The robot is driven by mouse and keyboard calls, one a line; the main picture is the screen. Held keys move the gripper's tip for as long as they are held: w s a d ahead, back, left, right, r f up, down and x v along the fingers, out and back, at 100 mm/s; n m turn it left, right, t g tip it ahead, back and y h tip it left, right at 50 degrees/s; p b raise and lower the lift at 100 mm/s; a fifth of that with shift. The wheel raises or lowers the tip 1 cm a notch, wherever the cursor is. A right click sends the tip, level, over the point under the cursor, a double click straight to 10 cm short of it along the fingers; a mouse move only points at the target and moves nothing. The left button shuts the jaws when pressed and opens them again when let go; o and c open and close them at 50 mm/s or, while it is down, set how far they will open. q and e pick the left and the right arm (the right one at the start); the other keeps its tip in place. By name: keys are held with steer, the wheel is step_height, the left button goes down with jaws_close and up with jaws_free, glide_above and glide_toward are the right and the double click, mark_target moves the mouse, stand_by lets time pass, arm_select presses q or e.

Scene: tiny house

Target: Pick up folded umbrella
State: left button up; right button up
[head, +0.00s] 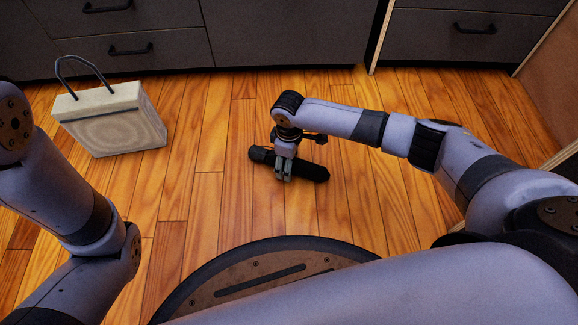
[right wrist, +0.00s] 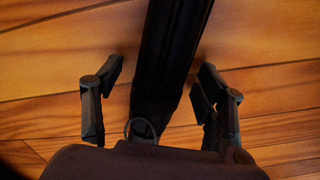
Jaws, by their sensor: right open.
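The folded umbrella (head: 312,171) is a short black bundle lying on the wooden floor in front of the drawers. My right gripper (head: 284,176) is over the umbrella, pointing down, and covers part of it in the head view. In the right wrist view the umbrella (right wrist: 172,50) runs between the two open fingers of the right gripper (right wrist: 158,88), with a ring at its near end. A gap shows between the umbrella and the left finger; the right finger is close to it, and I cannot tell whether they touch. My left gripper is not in view; only my left arm shows.
A pale bag (head: 110,118) with dark handles stands on the floor at the left. Dark drawers (head: 290,35) with black handles line the back. A wooden panel edge (head: 548,60) stands at the right. The floor around the umbrella is clear.

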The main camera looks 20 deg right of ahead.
steer(key=shift+r, duration=0.1)
steer(key=shift+c, duration=0.2)
steer(key=c, duration=1.5)
